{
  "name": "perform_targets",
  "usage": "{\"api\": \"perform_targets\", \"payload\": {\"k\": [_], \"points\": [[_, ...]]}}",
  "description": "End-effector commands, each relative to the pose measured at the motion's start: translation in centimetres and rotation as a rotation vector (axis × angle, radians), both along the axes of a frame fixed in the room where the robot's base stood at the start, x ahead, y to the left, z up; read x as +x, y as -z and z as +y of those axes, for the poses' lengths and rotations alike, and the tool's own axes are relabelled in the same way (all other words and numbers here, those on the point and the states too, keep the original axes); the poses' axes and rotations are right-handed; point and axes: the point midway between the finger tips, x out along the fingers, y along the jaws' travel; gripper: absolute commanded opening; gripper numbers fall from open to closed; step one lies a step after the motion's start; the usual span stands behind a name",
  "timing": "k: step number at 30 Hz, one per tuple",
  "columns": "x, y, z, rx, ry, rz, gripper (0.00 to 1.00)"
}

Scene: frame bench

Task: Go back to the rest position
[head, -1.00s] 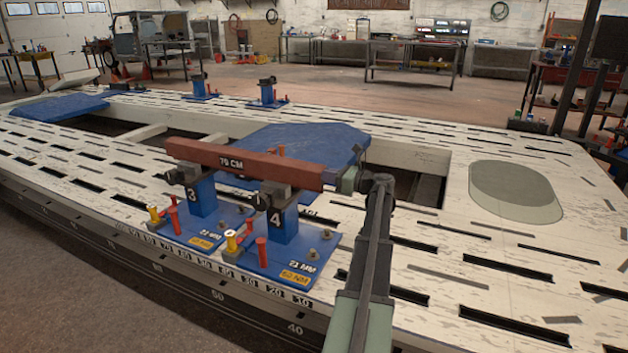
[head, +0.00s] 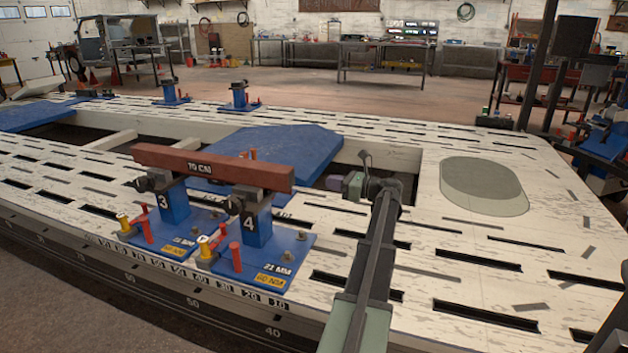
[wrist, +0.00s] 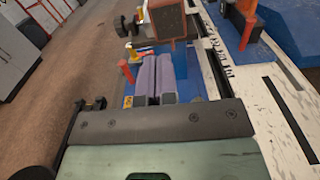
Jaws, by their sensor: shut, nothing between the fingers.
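My gripper (head: 334,183) is shut and empty, just right of the red-brown beam (head: 215,168) in the head view, with a small gap between them. In the wrist view its two purple fingers (wrist: 154,78) lie side by side, pressed together. The beam, marked 70 CM, rests across the tops of two blue stands, number 3 (head: 172,202) and number 4 (head: 257,228). Its end face (wrist: 166,20) shows beyond the fingertips in the wrist view.
The white slotted frame bench (head: 470,245) has bare room right of the arm. A blue plate (head: 290,148) lies behind the beam. Red and yellow pegs stand on the stands' bases. More blue stands (head: 240,98) are at the far edge.

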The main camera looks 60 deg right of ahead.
Motion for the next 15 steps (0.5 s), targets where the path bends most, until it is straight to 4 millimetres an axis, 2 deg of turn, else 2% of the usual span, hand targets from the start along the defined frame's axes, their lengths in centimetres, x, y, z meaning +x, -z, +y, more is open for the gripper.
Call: {"api": "perform_targets", "payload": {"k": [4,12,15], "points": [[-1.8,0.0,-0.3,0.0,0.0,0.0,0.0],[-2.0,0.0,-0.3,-0.005,-0.001,-0.001,0.0],[-2.0,0.1,-0.3,-0.096,-0.002,-0.012,0.0]]}}
